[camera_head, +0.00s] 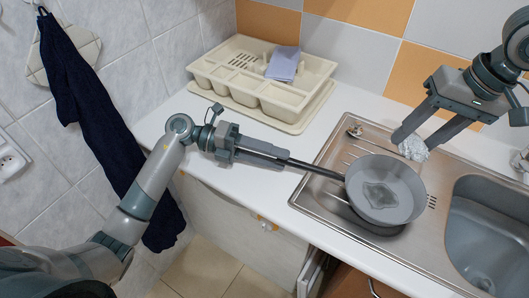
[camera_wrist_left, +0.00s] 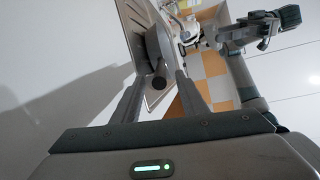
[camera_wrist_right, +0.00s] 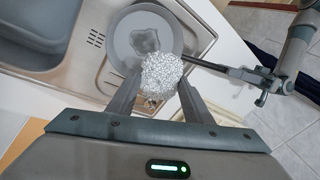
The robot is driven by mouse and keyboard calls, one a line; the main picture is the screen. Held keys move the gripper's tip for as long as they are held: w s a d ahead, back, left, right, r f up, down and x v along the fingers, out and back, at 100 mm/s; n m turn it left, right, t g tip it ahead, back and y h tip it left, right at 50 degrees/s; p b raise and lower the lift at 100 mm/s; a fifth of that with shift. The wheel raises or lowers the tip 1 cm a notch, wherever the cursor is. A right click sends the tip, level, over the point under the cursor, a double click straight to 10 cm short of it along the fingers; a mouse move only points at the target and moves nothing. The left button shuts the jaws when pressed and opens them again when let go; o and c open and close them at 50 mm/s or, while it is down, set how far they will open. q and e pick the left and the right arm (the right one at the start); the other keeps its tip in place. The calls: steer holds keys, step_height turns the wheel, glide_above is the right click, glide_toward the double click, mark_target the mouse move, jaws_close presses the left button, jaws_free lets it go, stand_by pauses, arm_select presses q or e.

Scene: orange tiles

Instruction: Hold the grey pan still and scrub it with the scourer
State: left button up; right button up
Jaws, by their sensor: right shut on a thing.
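The grey pan (camera_head: 408,208) rests on the sink's drainboard with its dark handle (camera_head: 318,169) pointing left. A dark patch (camera_head: 381,195) marks its inside bottom. My left gripper (camera_head: 286,158) is at the handle's end; in the left wrist view its fingers (camera_wrist_left: 158,74) are apart, with the handle's end (camera_wrist_left: 158,83) between them and visible space at the sides. My right gripper (camera_head: 418,138) is shut on the silvery scourer (camera_head: 413,149), above the pan's far right rim. In the right wrist view the scourer (camera_wrist_right: 161,74) sits between the fingertips, partly covering the pan (camera_wrist_right: 128,38).
The steel sink (camera_head: 332,152) has its basin (camera_head: 490,230) right of the pan. A cream dish rack (camera_head: 243,75) with a bluish cloth (camera_head: 284,64) stands at the back left. A dark towel (camera_head: 88,110) hangs on the left wall. The white counter (camera_head: 235,185) left of the sink is mostly clear.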

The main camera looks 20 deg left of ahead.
mark_target(304, 167)
arm_select(q)
steer(key=d, duration=0.2)
steer(key=d+f, duration=0.1)
steer(key=d, duration=0.4)
steer(key=shift+w+d+f, duration=0.15)
steer(key=shift+d+f, duration=0.05)
steer(key=shift+d, duration=0.15)
jaws_close()
stand_by(1.5)
